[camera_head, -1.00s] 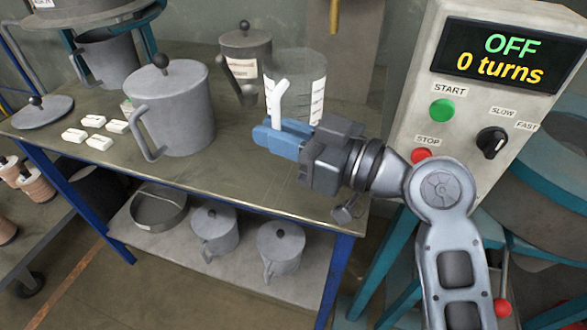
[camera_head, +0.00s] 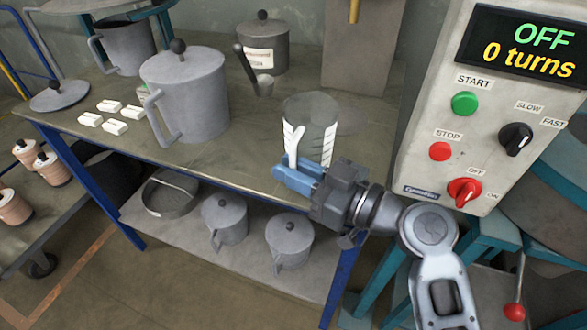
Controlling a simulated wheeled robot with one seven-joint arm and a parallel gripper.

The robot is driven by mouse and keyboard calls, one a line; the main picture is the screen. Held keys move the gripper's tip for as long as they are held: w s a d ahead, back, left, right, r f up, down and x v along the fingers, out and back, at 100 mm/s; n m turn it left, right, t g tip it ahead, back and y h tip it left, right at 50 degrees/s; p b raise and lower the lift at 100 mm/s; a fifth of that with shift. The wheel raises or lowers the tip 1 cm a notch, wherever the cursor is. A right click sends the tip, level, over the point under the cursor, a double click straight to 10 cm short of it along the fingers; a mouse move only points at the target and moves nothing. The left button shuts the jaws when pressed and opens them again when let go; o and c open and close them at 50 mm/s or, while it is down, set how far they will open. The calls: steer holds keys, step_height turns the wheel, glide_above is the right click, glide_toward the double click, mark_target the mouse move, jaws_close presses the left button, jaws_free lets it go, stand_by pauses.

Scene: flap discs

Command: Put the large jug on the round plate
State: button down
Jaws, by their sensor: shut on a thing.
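A clear jug (camera_head: 309,108) with white scale marks and a white handle (camera_head: 296,143) is at my gripper, near the right front of the table. I take it as the large jug. My gripper (camera_head: 294,180), with blue fingers, is shut on its handle low down. The jug looks upright; whether its base touches the table is hard to tell.
A labelled can (camera_head: 264,40) stands behind. A control panel (camera_head: 490,120) rises at the right. The table (camera_head: 225,165) is bare in front.

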steer(key=shift+f, duration=0.2)
steer(key=c, duration=1.1)
jaws_free()
steer(key=shift+r+p, duration=0.2)
steer(key=shift+p, duration=0.25)
